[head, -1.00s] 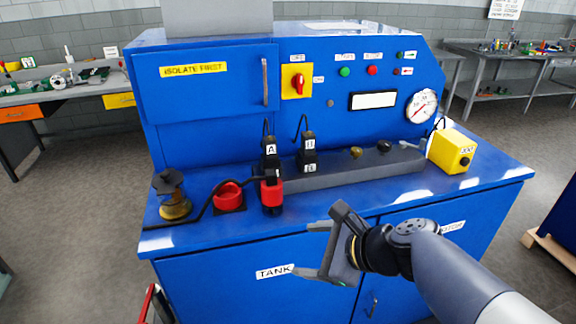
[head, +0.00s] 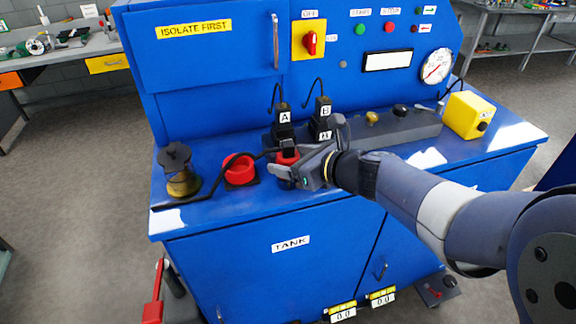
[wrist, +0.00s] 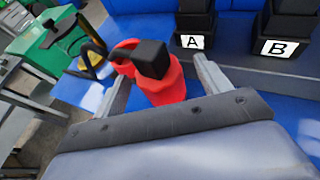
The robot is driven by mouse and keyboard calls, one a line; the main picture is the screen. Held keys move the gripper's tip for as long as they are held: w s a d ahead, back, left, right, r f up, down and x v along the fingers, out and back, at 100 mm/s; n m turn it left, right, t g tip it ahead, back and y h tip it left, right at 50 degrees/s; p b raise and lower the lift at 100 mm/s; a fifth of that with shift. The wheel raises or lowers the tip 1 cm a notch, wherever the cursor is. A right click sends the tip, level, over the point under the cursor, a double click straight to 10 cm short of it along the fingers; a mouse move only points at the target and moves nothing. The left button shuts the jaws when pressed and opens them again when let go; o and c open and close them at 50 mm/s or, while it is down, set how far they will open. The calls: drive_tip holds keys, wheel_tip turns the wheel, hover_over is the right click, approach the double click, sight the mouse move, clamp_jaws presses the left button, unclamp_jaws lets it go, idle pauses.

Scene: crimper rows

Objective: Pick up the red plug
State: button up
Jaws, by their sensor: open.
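The red plug (head: 287,157) stands upright on the blue bench top, with a black cap and a black cable running left. My gripper (head: 297,162) is at it from the right and partly hides it in the head view. In the wrist view the red plug (wrist: 167,88) shows between the two grey fingers of my open gripper (wrist: 160,70), with gaps visible on both sides. The palm hides the plug's lower end there.
A brass-and-black fitting (head: 181,171) stands farther left, and a yellow box (head: 467,115) at the right.

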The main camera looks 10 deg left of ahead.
sight(283, 158)
drive_tip(key=shift+x, duration=1.75)
drive_tip(key=shift+c, duration=0.4)
